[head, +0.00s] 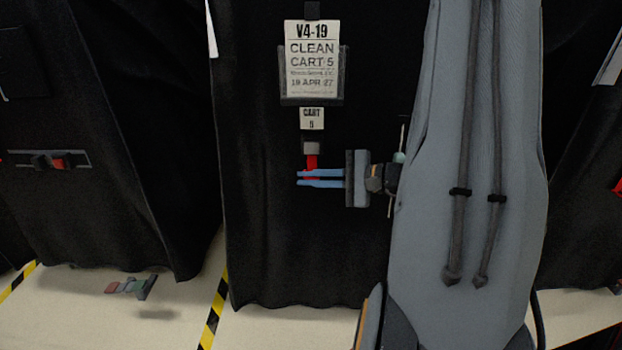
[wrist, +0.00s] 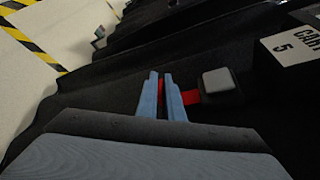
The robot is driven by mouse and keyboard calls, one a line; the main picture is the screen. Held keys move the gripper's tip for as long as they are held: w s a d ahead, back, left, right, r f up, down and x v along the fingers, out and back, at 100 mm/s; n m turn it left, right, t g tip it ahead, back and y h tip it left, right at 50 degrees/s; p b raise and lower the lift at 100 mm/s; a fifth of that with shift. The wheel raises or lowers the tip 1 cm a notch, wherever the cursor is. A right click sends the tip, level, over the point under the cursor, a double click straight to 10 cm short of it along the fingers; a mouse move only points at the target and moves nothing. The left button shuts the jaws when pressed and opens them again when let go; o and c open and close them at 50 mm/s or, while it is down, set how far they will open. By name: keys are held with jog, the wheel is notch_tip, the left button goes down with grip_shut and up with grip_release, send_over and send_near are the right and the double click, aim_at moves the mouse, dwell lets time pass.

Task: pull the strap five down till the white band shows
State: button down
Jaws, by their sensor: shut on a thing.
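The red strap (head: 311,162) hangs from a grey buckle (head: 310,148) below the small "CART 5" label (head: 312,119) on the black cover. My gripper (head: 300,179) reaches in from the right with its two blue fingers level, shut on the strap a little below the buckle. In the wrist view the red strap (wrist: 194,97) runs from the grey buckle (wrist: 218,83) to between the blue fingers (wrist: 161,76). No white band shows on the visible part of the strap. The part between and behind the fingers is hidden.
Another covered cart (head: 110,130) stands to the left, with a buckle in a slot (head: 50,160). Yellow-black tape (head: 214,315) marks the pale floor. My arm covers the right side.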

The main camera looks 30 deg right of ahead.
dwell(0.4)
notch_tip(320, 180, down, 11)
jog(key=b, duration=0.5)
jog(key=shift+r+b, duration=0.1)
jog(key=shift+b, duration=0.3)
jog(key=c, duration=1.9)
grip_release()
jog(key=p+v, duration=0.2)
jog(key=v, duration=0.6)
jog(key=shift+a, duration=0.1)
